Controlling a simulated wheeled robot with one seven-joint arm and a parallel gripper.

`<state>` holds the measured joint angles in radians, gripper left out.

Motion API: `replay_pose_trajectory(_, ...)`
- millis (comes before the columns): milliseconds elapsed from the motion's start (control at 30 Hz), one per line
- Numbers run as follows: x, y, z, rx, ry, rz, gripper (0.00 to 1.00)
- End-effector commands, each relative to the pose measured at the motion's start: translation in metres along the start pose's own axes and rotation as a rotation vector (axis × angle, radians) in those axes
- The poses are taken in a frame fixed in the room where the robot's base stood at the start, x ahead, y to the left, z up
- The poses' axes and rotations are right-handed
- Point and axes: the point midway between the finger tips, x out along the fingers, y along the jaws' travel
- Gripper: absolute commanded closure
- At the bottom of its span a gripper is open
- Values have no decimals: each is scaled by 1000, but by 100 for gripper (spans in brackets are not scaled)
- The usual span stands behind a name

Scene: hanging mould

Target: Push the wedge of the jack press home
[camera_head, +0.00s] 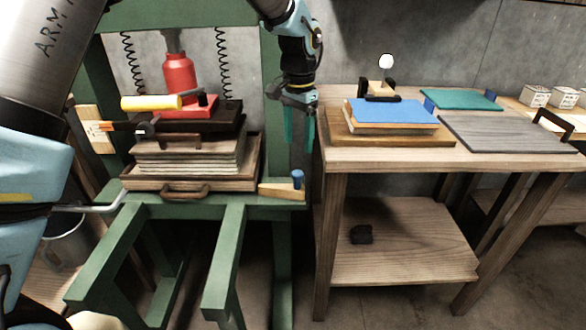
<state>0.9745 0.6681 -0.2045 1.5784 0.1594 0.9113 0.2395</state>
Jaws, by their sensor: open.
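The green jack press (215,195) stands at the left, with a red jack (179,75) above a dark plate and a pale layered stack (188,153). The stack sits in a wooden tray (155,185) with a brown front handle. A pale wooden wedge (277,191) with a blue knob (298,178) lies at the right end of the press bed, beside the tray. How far in it sits cannot be told. My gripper (299,135) points down above the wedge, apart from it. It is open and empty.
A wooden table (400,155) stands close on the right, bearing a blue-topped stack (390,112), a grey board (505,133) and a teal board (461,99). A yellow-handled lever (150,102) lies by the jack. A green post is close behind my gripper.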

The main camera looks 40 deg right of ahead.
Motion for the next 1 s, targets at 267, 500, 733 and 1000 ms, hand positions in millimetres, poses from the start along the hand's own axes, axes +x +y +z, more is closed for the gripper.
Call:
replay_pose_trajectory(267, 51, 0, 2, 0, -4, 1, 29)
replay_pose_trajectory(500, 85, 0, 2, -2, -3, 1, 29)
replay_pose_trajectory(733, 95, -1, 1, -3, 0, 0, 29)
replay_pose_trajectory(1000, 95, -1, 1, -2, 0, -1, 36)
